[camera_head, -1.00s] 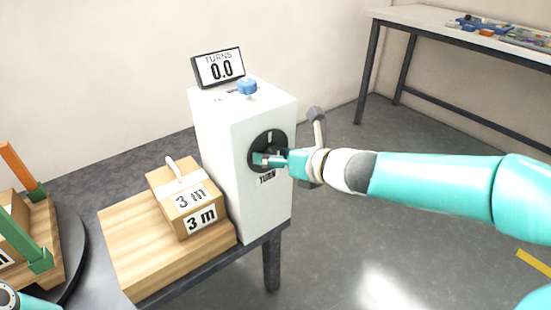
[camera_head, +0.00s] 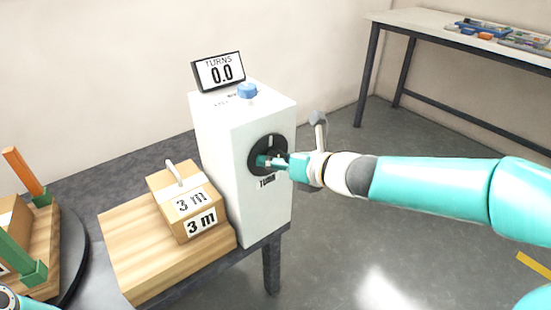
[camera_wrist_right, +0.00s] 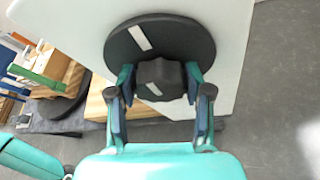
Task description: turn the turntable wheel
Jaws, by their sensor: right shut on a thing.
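The turntable wheel is a black disc (camera_head: 268,143) with a white mark, on the side of a tall white box (camera_head: 220,150). In the right wrist view the wheel (camera_wrist_right: 185,45) has a dark faceted hub knob (camera_wrist_right: 160,75) with its own white mark. My right gripper (camera_head: 266,161) is shut on the knob, one finger on each side, as the right wrist view (camera_wrist_right: 161,82) also shows. The display (camera_head: 219,71) on the box reads TURNS 0.0. A dark round turntable (camera_head: 77,255) stands at the left, carrying a wooden base and posts. My left gripper is not in view.
A blue knob (camera_head: 247,90) sits on the box top. A carton (camera_head: 187,212) marked 3 m rests on a wooden board (camera_head: 128,245) left of the box. A workbench (camera_head: 410,18) with small items stands at the back right. Floor is free to the right.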

